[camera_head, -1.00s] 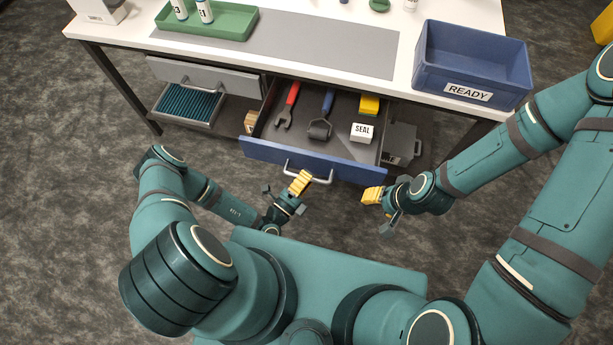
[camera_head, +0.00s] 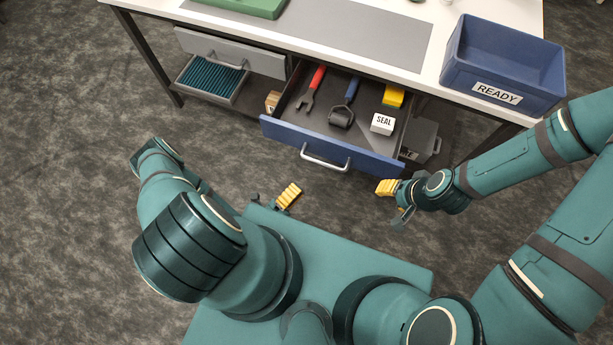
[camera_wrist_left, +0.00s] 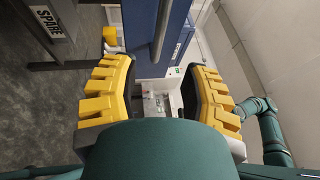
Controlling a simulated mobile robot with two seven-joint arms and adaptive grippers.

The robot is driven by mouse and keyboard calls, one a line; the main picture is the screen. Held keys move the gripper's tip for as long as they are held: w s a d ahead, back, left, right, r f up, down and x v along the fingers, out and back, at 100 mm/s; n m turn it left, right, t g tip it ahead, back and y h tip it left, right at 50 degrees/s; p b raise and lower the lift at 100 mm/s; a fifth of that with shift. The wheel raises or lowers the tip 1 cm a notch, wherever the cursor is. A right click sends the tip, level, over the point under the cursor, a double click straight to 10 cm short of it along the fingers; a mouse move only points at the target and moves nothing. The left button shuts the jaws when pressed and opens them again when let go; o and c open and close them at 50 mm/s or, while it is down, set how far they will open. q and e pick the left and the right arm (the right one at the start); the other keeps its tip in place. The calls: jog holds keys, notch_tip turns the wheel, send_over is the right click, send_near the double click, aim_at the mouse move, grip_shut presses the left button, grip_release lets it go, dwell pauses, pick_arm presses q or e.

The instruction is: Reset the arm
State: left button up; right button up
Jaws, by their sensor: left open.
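My left gripper (camera_head: 275,199) is low in the head view, in front of the blue drawer and apart from its handle (camera_head: 325,161). One yellow finger pad shows clearly there; my own arm and base hide much of the rest. In the left wrist view both yellow-padded fingers of this gripper (camera_wrist_left: 159,70) stand wide apart with nothing between them. The grey handle bar (camera_wrist_left: 163,32) is beyond the fingertips.
The blue drawer (camera_head: 275,129) is pulled out, holding a red-handled wrench (camera_head: 311,90), a blue-handled roller (camera_head: 345,105), a white SEAL box (camera_head: 382,124) and a yellow block (camera_head: 393,95). A blue READY bin (camera_head: 497,93) stands on the bench (camera_head: 436,62). Floor left is clear.

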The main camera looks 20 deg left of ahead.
pick_arm(q)
jog(key=shift+s+a+f, duration=0.1)
jog(key=shift+s+a, duration=0.05)
jog(key=shift+s, duration=0.25)
jog(key=s+d+r+m+g+h, duration=0.3)
jog(key=s+d+m+g, duration=0.1)
jog(key=m+g, duration=0.9)
jog(key=s+d+r+m+g+h, duration=0.2)
jog(key=s+d+r+m+g, duration=0.2)
jog(key=m+g, duration=0.9)
jog(key=w+a+r+m+t+y, duration=0.1)
jog(key=w+r+m+t+y, duration=0.2)
jog(key=w+m, duration=0.3)
jog(key=w+a+r+m+t+y, duration=0.1)
jog(key=w+r+m+t+y, duration=0.2)
jog(key=m, duration=1.2)
jog(key=w+t+y, duration=0.3)
jog(key=shift+a+r, duration=0.2)
jog(key=shift+a, duration=0.05)
